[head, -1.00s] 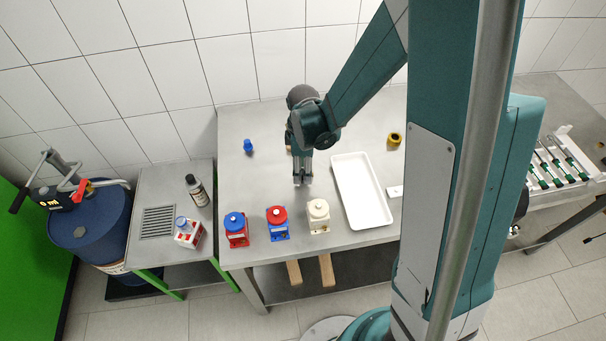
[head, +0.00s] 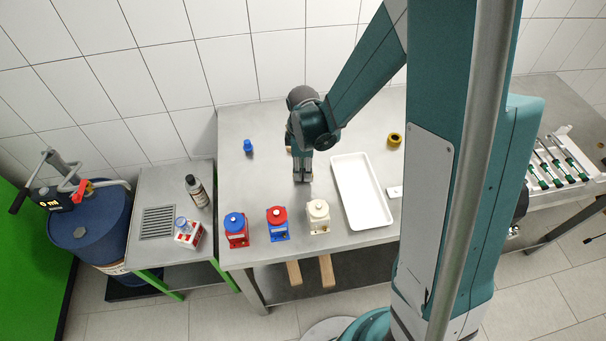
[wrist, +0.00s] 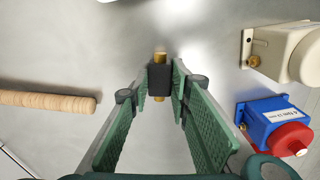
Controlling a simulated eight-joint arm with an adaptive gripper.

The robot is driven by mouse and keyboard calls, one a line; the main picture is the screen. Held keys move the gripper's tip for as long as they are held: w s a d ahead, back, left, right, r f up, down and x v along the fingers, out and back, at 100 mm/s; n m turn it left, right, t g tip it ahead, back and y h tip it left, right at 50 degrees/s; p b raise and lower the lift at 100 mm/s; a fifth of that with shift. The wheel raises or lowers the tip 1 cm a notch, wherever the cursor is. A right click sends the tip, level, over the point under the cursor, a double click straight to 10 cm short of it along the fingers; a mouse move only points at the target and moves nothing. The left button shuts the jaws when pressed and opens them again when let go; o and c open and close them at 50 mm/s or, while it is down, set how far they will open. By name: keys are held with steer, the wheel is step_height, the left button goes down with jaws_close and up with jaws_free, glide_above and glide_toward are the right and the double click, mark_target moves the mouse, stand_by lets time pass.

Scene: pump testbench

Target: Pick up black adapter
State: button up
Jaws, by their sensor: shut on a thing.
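The black adapter (wrist: 160,80) is a small dark block with brass ends, one pointing up and one down in the wrist view. My gripper (wrist: 161,82) has its green padded fingers on both sides of it, shut on it at the fingertips. In the head view my gripper (head: 302,179) points down over the middle of the steel table (head: 240,185), close to its surface. The adapter cannot be made out there. I cannot tell whether it touches the table.
A white tray (head: 350,172) lies right of my gripper. A blue part (head: 248,146) and yellow-black ring (head: 394,140) lie farther back. A wooden handle (wrist: 45,101) lies left in the wrist view.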

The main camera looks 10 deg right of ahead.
steer(key=shift+r, duration=0.2)
step_height(320, 180, up, 10)
steer(key=shift+f, duration=0.15)
stand_by(0.8)
